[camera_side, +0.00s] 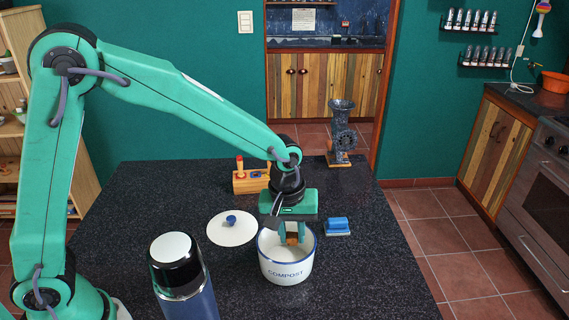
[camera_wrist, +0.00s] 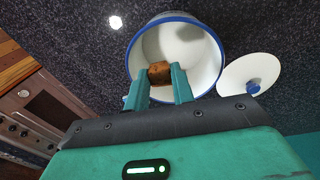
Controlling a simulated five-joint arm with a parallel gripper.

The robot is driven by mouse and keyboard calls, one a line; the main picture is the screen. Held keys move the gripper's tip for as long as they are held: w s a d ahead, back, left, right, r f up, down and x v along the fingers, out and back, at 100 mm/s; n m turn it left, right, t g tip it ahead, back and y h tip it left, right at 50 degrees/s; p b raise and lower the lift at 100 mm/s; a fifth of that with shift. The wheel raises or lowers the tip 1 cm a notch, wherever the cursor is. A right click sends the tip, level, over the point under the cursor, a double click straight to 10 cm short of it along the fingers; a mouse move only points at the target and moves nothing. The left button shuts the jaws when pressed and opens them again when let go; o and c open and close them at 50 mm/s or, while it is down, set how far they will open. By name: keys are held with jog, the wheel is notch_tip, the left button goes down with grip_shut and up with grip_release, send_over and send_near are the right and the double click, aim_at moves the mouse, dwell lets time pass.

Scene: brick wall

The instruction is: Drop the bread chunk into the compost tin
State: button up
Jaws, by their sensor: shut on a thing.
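The compost tin (camera_side: 285,271) is a white round tin with a blue rim and the word COMPOST on its front. It stands open on the dark speckled counter, and it also shows in the wrist view (camera_wrist: 205,62). My gripper (camera_side: 291,236) points down over the tin's mouth. It is shut on the brown bread chunk (camera_wrist: 160,72), which sits between the two green fingertips (camera_wrist: 164,84). In the side view the chunk (camera_side: 292,239) appears within the tin's opening. I cannot tell its exact height above the tin's floor.
A white lid with a blue knob (camera_side: 232,228) lies left of the tin. A blue flask (camera_side: 180,276) stands in front. A small blue object (camera_side: 338,226) lies to the right. A wooden block (camera_side: 250,181) and a dark grinder (camera_side: 341,132) stand behind. The counter's right front is clear.

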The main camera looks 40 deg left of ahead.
aim_at(288, 237)
jog(key=shift+f, duration=0.4)
jog(key=o, duration=1)
jog(key=shift+r, duration=0.15)
jog(key=r, duration=0.7)
jog(key=shift+s+a+r, duration=0.15)
jog(key=shift+s, duration=0.2)
jog(key=shift+r, duration=0.1)
jog(key=shift+a, duration=0.1)
